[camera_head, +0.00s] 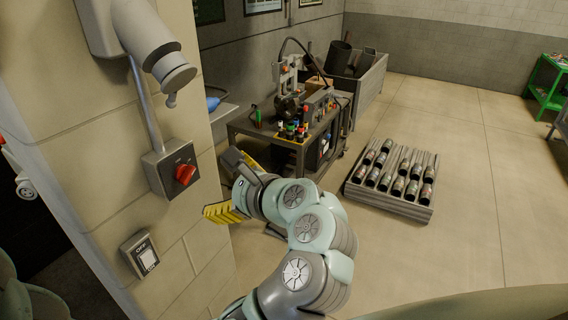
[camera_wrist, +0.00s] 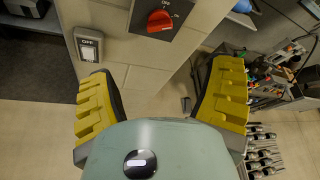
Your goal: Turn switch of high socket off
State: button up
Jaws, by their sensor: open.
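A grey high socket (camera_head: 150,40) hangs on the block pillar at upper left in the head view, its outlet facing down. A conduit runs from it to a dark switch box (camera_head: 160,158) with a red rotary knob (camera_head: 185,174). In the wrist view the red knob (camera_wrist: 160,20) is at the top, with an OFF label above it and an ON label to its right. The knob's handle looks roughly level there. My gripper (camera_head: 233,186) is open and empty, right of the knob and apart from it. Its yellow fingers (camera_wrist: 163,75) are spread wide in the wrist view.
A small grey box with a white rocker (camera_head: 141,254) and an OFF label sits lower on the pillar. A cart (camera_head: 335,125) with tools stands behind my arm. A pallet of cylinders (camera_head: 395,180) lies on the floor. Open floor stretches right.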

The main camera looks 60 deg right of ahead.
aim_at(190, 176)
jog(key=p+x, duration=0.2)
jog(key=x, duration=0.4)
jog(key=p+x, duration=0.3)
jog(key=x, duration=0.4)
jog(key=shift+w+a+r+p, duration=0.1)
jog(key=shift+w+p, duration=0.2)
jog(key=shift+w, duration=0.1)
jog(key=shift+p+x, duration=0.45)
jog(key=shift+x, duration=0.4)
jog(key=shift+s+f, duration=0.1)
jog(key=shift+f, duration=0.1)
jog(key=c, duration=1.2)
